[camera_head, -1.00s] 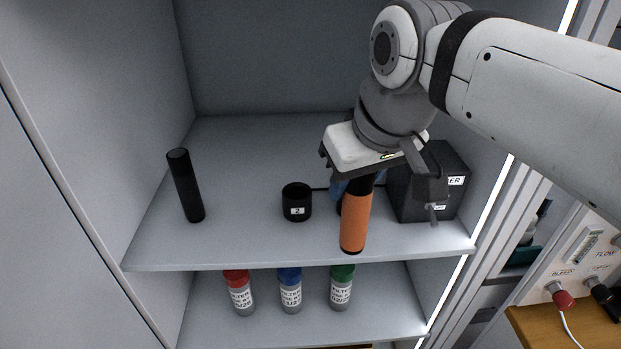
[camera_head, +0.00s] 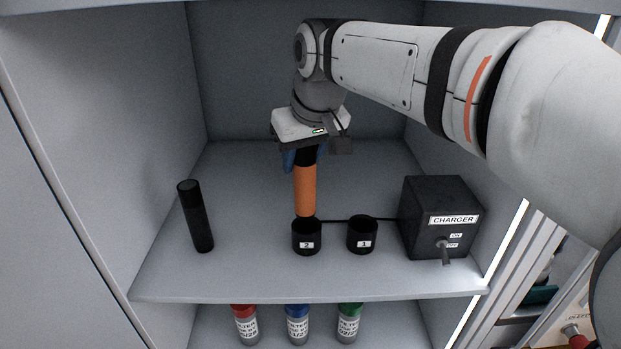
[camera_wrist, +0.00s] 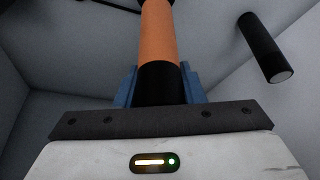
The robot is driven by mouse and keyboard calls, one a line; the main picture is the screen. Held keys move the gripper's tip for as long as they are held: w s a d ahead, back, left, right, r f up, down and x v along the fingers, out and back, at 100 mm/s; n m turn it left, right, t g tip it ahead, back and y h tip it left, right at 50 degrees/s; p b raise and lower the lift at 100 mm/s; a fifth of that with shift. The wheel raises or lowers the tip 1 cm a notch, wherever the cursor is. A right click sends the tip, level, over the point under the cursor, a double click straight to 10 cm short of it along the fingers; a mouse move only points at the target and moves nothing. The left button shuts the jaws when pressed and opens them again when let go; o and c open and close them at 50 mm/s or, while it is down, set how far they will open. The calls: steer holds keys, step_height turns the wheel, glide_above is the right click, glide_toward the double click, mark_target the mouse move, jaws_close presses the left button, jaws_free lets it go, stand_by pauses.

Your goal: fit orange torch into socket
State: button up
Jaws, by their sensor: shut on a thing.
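My gripper (camera_head: 304,158) is shut on the black upper end of the orange torch (camera_head: 305,190), which hangs upright below it. In the wrist view the torch (camera_wrist: 157,38) sits between the blue fingers (camera_wrist: 160,90). The torch's lower end is at the rim of the black socket marked 2 (camera_head: 306,240); I cannot tell whether it is inside the socket or just behind or above it. The black socket marked 1 (camera_head: 362,236) stands to the right and looks empty.
A black charger box (camera_head: 438,215) with a switch stands at the shelf's right, with a cable to the sockets. A black torch (camera_head: 196,217) stands at the left and shows in the wrist view (camera_wrist: 264,48). Filter bottles (camera_head: 297,325) stand on the shelf below.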

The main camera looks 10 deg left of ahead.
mark_target(310, 171)
steer(key=f, duration=0.2)
steer(key=shift+s+d+f, duration=0.1)
steer(key=shift+s+f, duration=0.1)
steer(key=shift+f, duration=0.2)
steer(key=shift+f+b, duration=0.3)
steer(key=shift+f, duration=1.75)
steer(key=shift+f, duration=0.15)
steer(key=o, duration=1.2)
steer(key=shift+r, duration=0.35)
steer(key=v, duration=0.7)
steer(key=shift+s+d, duration=0.1)
